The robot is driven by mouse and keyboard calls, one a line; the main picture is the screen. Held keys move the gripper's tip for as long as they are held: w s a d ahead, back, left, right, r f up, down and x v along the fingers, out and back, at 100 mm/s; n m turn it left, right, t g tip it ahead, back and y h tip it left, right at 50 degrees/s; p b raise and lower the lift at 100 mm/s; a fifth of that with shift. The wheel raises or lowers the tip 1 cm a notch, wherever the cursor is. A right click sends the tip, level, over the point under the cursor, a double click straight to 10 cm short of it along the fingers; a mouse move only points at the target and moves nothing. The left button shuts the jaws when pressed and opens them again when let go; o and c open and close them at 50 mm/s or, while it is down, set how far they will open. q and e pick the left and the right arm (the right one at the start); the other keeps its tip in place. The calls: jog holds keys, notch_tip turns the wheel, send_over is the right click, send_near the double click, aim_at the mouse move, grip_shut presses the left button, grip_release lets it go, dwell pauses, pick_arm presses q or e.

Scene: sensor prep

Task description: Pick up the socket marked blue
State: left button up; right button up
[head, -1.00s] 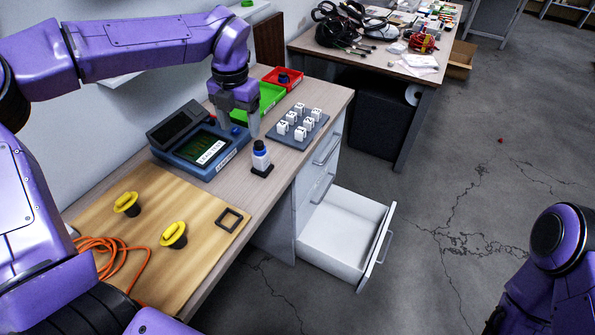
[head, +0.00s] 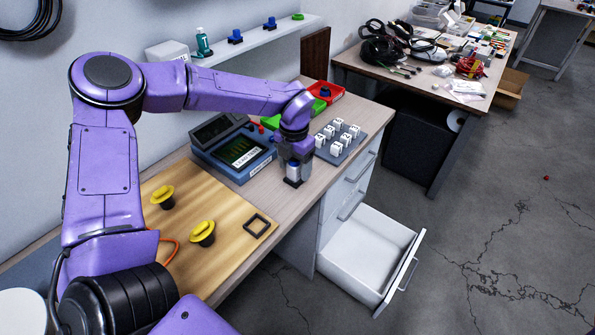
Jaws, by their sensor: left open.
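My left gripper (head: 294,172) points down over the right part of the workbench, open, with its fingers around or just in front of a small white bottle (head: 292,171). The bottle has a blue band or cap, stands upright on a black base (head: 293,182), and is partly hidden by the fingers; I cannot tell whether they touch it. Blue pieces also show on the wall shelf (head: 235,37) and in the red bin (head: 326,91). I cannot read a mark that tells which is the socket marked blue. My right gripper is out of view.
A blue device with a screen (head: 233,150) stands left of the gripper. A grey rack of white labelled blocks (head: 340,150) is to its right, a green bin (head: 292,121) behind. Two yellow-topped knobs (head: 203,232) and a black square frame (head: 257,225) are on the wooden board. A drawer (head: 365,250) hangs open.

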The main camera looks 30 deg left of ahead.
pick_arm(q)
jog(key=c, duration=1)
jog(key=shift+c, duration=0.6)
jog(key=shift+r, duration=0.1)
